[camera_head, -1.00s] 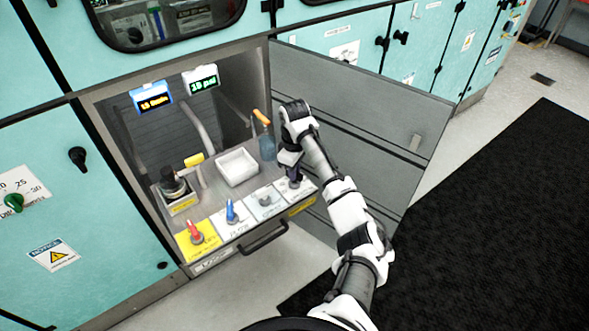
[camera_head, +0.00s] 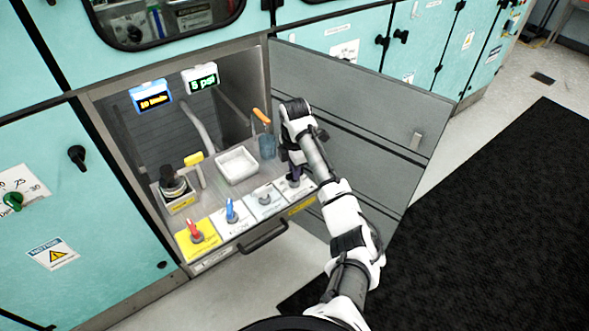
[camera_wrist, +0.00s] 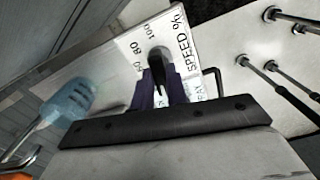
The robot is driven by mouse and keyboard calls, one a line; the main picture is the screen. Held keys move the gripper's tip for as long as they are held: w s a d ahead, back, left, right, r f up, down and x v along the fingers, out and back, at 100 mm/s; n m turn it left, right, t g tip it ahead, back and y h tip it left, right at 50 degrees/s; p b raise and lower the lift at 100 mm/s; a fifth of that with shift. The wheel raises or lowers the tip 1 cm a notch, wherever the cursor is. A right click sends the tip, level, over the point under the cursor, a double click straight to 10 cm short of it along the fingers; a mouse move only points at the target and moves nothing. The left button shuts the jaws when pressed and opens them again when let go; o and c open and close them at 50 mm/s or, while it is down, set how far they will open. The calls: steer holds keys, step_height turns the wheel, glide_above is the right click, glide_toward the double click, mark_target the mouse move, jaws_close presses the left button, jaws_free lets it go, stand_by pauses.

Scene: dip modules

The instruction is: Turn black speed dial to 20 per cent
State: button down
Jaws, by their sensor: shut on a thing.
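The black speed dial (camera_wrist: 160,57) sits on a white plate (camera_wrist: 133,45) printed "SPEED %" with 80 and 100 legible in the wrist view; the low marks are hidden. My gripper (camera_wrist: 162,82) is shut on the dial, its dark fingers on either side of the knob. In the head view my gripper (camera_head: 295,176) points down over the rightmost plate of the drawer front, and my wrist hides much of the dial. I cannot read which mark the dial points to.
Left of it stand a grey knob (camera_head: 264,199), a blue knob (camera_head: 231,211) and a red knob (camera_head: 195,231). An open grey door (camera_head: 380,110) stands close right of my arm.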

steer(key=shift+n, duration=1.1)
steer(key=c, duration=1.4)
jaws_free()
step_height(320, 180, up, 14)
steer(key=shift+f, duration=0.1)
